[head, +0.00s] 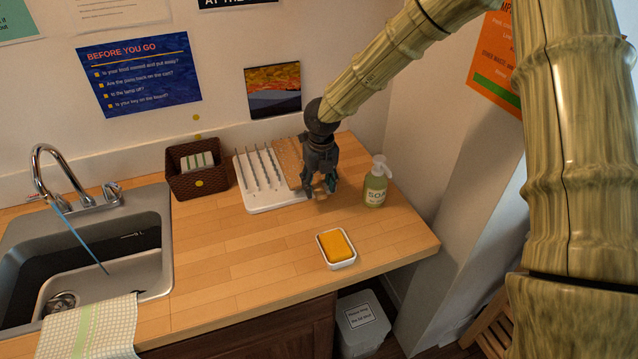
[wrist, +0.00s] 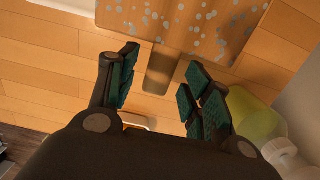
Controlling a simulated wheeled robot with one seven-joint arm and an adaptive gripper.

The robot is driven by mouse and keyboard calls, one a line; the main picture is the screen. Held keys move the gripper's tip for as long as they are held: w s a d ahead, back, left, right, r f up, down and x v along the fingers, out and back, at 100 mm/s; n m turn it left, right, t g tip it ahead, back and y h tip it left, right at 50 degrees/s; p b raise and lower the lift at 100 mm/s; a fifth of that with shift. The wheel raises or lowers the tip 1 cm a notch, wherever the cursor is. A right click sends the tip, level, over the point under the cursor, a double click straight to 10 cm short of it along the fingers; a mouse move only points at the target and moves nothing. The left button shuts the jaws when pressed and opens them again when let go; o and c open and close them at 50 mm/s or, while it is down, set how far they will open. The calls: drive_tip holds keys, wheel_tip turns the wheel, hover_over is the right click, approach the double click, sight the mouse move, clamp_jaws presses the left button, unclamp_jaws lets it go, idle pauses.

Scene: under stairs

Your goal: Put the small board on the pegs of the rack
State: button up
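The small board (head: 287,160) is brown with pale speckles. It is at the right side of the white rack (head: 267,208), whose thin upright pegs show to the board's left. In the wrist view the speckled board (wrist: 185,18) fills the top edge, with a narrow handle (wrist: 160,70) pointing toward my gripper. My gripper (head: 322,191) is low over the counter at the board's near right end. In the wrist view its teal-padded fingers (wrist: 160,88) are apart, with the handle seen between them and gaps on both sides. My gripper hides part of the board in the head view.
A green soap bottle (head: 376,183) stands close on the right of my gripper. A yellow sponge in a white dish (head: 337,247) is in front. A dark basket (head: 199,171) stands left of the rack, and the sink (head: 90,250) is further left. The counter's front middle is clear.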

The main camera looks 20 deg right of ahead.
drive_tip(key=shift+r, duration=0.1)
wheel_tip(320, 180, up, 12)
drive_tip(key=s+b, duration=0.1)
drive_tip(key=b, duration=0.1)
drive_tip(key=shift+b, duration=0.4)
